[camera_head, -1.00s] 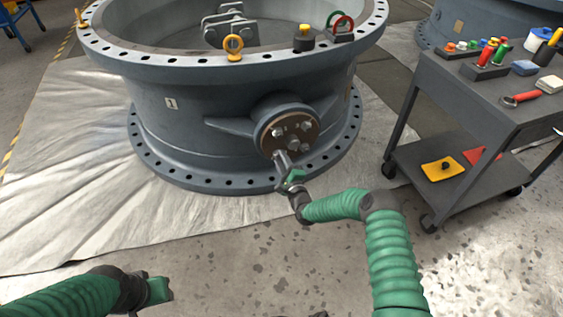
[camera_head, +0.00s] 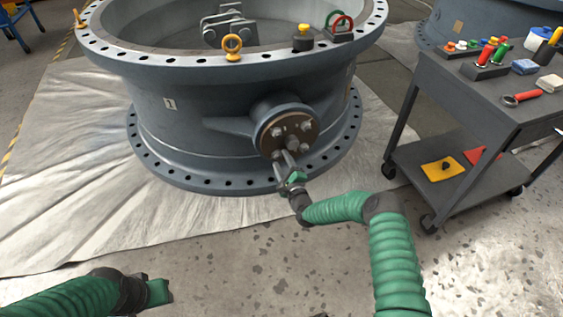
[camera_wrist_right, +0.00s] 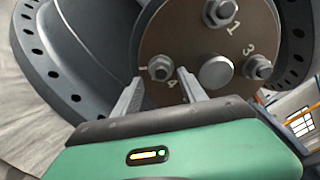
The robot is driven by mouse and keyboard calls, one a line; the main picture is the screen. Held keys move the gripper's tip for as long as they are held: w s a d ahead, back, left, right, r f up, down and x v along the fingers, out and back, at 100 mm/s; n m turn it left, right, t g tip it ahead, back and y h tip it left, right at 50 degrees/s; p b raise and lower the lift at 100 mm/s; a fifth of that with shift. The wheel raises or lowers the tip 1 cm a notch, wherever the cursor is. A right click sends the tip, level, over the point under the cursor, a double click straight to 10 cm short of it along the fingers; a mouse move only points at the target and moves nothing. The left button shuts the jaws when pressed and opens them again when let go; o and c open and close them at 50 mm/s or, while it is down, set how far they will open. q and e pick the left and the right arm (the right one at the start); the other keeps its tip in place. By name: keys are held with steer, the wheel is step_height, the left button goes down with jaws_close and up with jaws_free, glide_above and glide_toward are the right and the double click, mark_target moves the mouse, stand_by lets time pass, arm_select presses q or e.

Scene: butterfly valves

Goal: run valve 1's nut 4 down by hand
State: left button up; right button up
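Valve 1 (camera_head: 180,110) is the large grey ring body marked "1" in the head view. Its round brown plate (camera_head: 300,137) carries several nuts around a central shaft end, which shows in the wrist view (camera_wrist_right: 216,73). In the wrist view, the nut beside the "4" mark, nut 4 (camera_wrist_right: 160,67), sits at the plate's lower left. My right gripper (camera_head: 283,156) is at the plate's lower edge; in the wrist view its fingers (camera_wrist_right: 160,80) are spread, one on each side of nut 4. Contact cannot be told. My left gripper (camera_head: 165,290) is away at lower left, its fingers unclear.
A grey cart (camera_head: 490,100) with tools stands at the right, a yellow piece (camera_head: 442,168) on its lower shelf. The valve's bottom flange (camera_head: 220,183) lies just behind my right gripper. The floor in front is clear.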

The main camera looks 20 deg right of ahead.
steer(key=shift+r, duration=0.2)
steer(key=s+p, duration=0.8)
steer(key=s, duration=0.8)
steer(key=shift+s+d+p, duration=0.25)
steer(key=shift+s+p, duration=0.15)
steer(key=shift+f, duration=0.1)
